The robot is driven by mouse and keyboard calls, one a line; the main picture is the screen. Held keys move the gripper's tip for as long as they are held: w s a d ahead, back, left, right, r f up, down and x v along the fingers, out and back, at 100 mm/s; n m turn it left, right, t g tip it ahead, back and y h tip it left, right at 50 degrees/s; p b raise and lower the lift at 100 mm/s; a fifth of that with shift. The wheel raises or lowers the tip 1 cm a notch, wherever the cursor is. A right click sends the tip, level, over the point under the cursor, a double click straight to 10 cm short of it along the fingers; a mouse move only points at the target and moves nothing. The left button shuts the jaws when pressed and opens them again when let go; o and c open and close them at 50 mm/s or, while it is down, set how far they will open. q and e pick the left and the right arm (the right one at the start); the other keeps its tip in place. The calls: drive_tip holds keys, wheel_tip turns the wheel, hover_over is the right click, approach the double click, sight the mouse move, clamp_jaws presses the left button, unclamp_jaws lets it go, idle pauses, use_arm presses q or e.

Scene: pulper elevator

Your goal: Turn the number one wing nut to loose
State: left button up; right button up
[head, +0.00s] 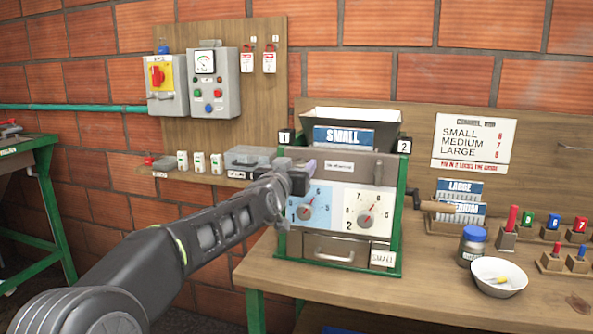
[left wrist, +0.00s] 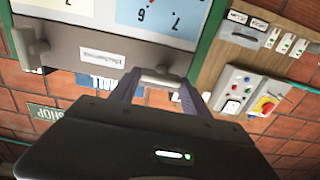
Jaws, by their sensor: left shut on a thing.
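The pulper machine (head: 390,240) is a grey box in a green frame on the bench, with plate "1" (head: 286,137) at its upper left and plate "2" (head: 405,146) at its upper right. My left gripper (head: 306,170) is at the machine's upper left front, below plate "1", and hides the number one wing nut in the head view. In the left wrist view, which is upside down, the grey number one wing nut (left wrist: 160,77) sits between the fingers of my left gripper (left wrist: 158,88), shut on it. The other wing nut (left wrist: 33,48) stands apart, untouched. My right gripper is not in view.
Two dials on a blue and white panel (head: 340,210) sit just below the gripper. A shelf (head: 200,178) with switches is left of the machine. A jar (head: 471,246), a white bowl (head: 499,290) and several coloured pegs stand on the bench to the right.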

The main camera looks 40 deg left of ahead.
use_arm(q)
drive_tip(key=o, duration=1.4)
drive_tip(key=shift+s, duration=0.1)
drive_tip(key=b+v, duration=0.1)
drive_tip(key=v, duration=0.6)
drive_tip(key=shift+s+d+b, duration=0.15)
drive_tip(key=shift+s+b, duration=0.15)
